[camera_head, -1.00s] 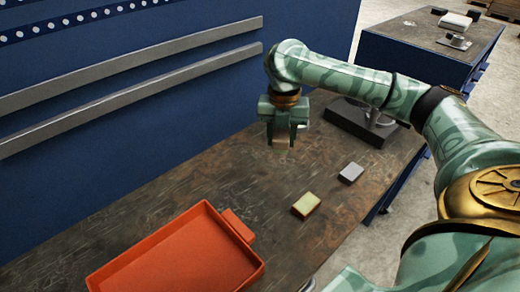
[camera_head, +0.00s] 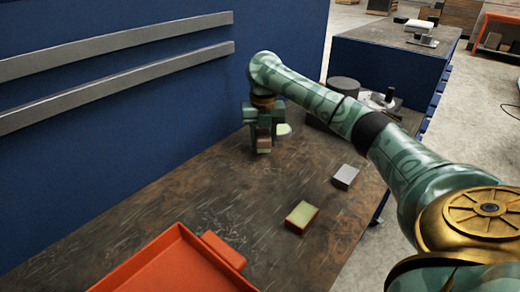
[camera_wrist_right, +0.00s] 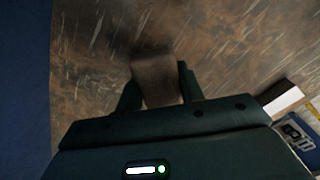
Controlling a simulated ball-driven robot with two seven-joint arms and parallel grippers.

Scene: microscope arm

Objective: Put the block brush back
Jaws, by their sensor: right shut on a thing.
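My right gripper (camera_head: 264,140) is shut on a small brown block, which I take to be the block brush (camera_wrist_right: 157,80). In the right wrist view the block sits between the two dark fingers (camera_wrist_right: 158,88), with the worn tabletop behind it. In the head view the gripper points down over the far part of the bench, close to the blue back panel. The block shows only as a small part below the fingers. I cannot tell whether it touches the bench. My left gripper is not in view.
A yellow-green block (camera_head: 302,215) and a grey block (camera_head: 345,176) lie on the brown bench (camera_head: 215,195). An orange tray (camera_head: 170,262) stands at the front. A pale disc (camera_head: 284,129) shows right of the gripper. A dark round object (camera_head: 345,90) stands behind my arm.

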